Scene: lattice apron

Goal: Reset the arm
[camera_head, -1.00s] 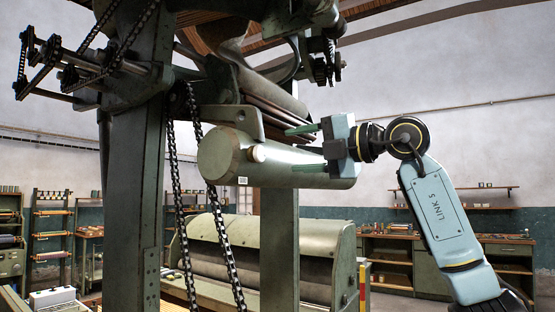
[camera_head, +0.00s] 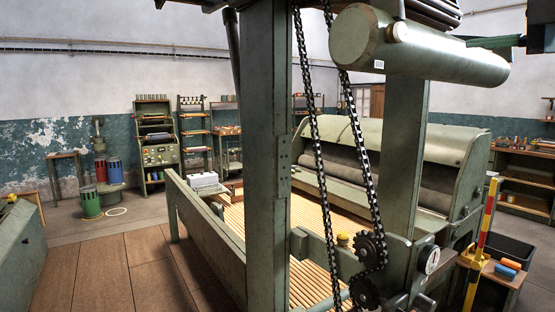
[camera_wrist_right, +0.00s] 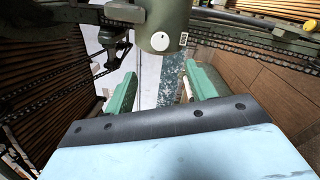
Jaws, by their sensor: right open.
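My right gripper shows at the upper right edge of the head view, where a green finger (camera_head: 494,41) reaches left close to a green cylinder (camera_head: 425,50); most of the arm is out of frame. In the right wrist view the gripper (camera_wrist_right: 164,88) has its two green fingers spread wide with nothing between them. The cylinder's rounded end (camera_wrist_right: 162,28), with a pale round knob and a label, lies beyond the fingers at the top. It looks apart from them, though the exact gap is hard to tell. My left gripper is not in view.
A green upright post (camera_head: 267,160) and hanging chains (camera_head: 362,140) stand in the middle of the head view. A slatted bed (camera_head: 310,225) and covered roller machine (camera_head: 400,160) lie behind. A yellow-red post (camera_head: 483,240) stands at right. Brown floor (camera_head: 110,265) is open at left.

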